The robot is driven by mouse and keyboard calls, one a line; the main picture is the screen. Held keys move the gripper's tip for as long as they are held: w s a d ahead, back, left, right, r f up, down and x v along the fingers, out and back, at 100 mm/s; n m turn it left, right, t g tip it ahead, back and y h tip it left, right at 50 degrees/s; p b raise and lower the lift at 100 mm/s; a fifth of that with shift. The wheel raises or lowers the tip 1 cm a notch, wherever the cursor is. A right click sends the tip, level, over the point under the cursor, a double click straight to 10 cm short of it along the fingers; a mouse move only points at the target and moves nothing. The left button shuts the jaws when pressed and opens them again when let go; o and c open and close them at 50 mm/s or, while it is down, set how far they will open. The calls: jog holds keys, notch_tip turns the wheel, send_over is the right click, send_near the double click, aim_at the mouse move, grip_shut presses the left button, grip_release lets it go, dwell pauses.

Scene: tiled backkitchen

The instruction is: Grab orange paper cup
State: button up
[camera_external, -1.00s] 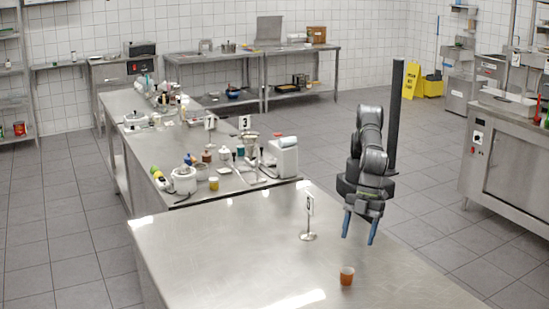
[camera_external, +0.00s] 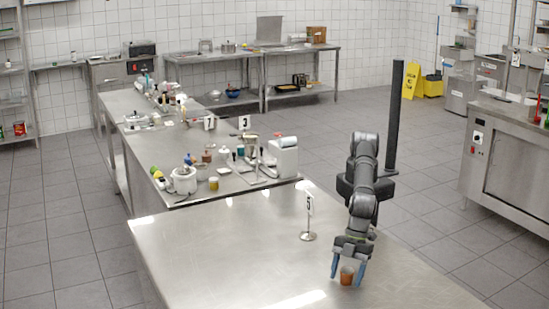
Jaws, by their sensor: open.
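The orange paper cup (camera_external: 346,277) stands upright on the bare metal table (camera_external: 230,250) near its front right part. My gripper (camera_external: 347,276) is open and reaches down over the cup. One blue finger is on the left of the cup and the other is on its right. A narrow gap seems to show beside the cup, and I cannot tell whether either finger touches it. The cup's rim is partly covered by the gripper.
A number sign on a round-based metal stand (camera_external: 308,234) stands on the table, left of my arm. The table's left part is clear. Behind it, another counter holds a white pot (camera_external: 184,180), jars and bottles.

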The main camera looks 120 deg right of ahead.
jog(key=c, duration=1)
jog(key=shift+c, duration=0.2)
